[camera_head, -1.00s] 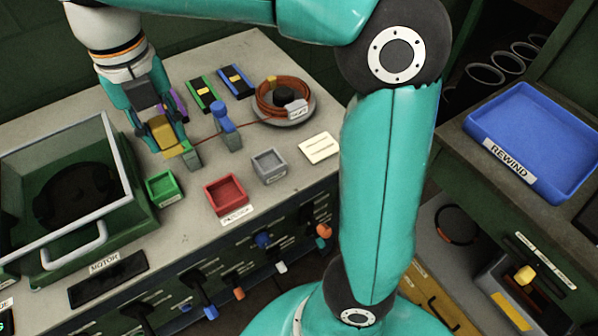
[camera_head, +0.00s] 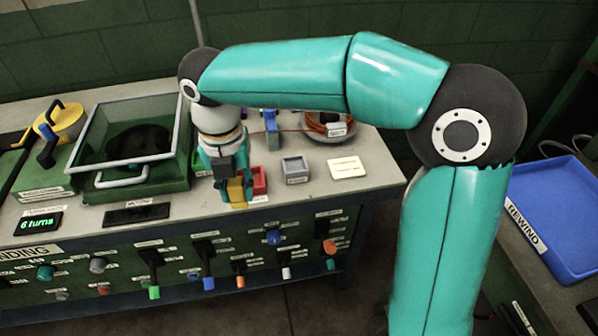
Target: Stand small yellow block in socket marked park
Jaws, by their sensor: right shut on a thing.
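My right gripper (camera_head: 238,202) reaches down over the bench and is shut on the small yellow block (camera_head: 236,190). It hangs just in front of and left of the red socket (camera_head: 260,181), covering part of it. A grey socket (camera_head: 295,172) stands to the right of the red one. A green socket (camera_head: 200,163) shows only partly behind the gripper on the left. The socket labels are too small to read, so I cannot tell which is marked park. Whether the block touches the bench is unclear. My left gripper is not in view.
A glass-lidded green box (camera_head: 125,180) stands left of the gripper. A coil of cable (camera_head: 325,123) lies behind the sockets, and a white pad (camera_head: 347,168) lies right of them. Knobs and switches line the bench front. A blue tray (camera_head: 560,215) is at far right.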

